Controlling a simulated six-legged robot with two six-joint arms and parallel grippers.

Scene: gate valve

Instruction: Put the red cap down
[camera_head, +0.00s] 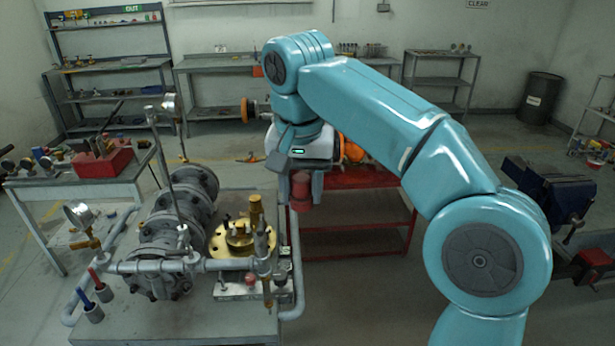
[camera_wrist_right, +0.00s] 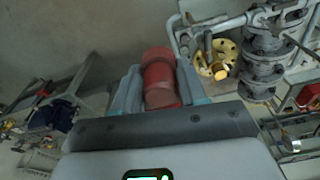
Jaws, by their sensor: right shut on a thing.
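The red cap (camera_head: 301,190) is a dull red, short cylinder. My right gripper (camera_head: 303,182) is shut on it and points down, holding it in the air to the right of the valve assembly and in front of the red cart. In the right wrist view the red cap (camera_wrist_right: 160,78) sits between the two grey fingers of my right gripper (camera_wrist_right: 158,90). Its lower end is partly hidden by the gripper body. My left gripper is not in view.
A grey table (camera_head: 170,330) bears the flanged valve (camera_head: 160,235), a brass flange (camera_head: 240,240) and pipes. A red cart (camera_head: 370,180) stands behind. A side table (camera_head: 130,185) with a red toolbox (camera_head: 102,162) is at left. A blue vise (camera_head: 550,190) is at right.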

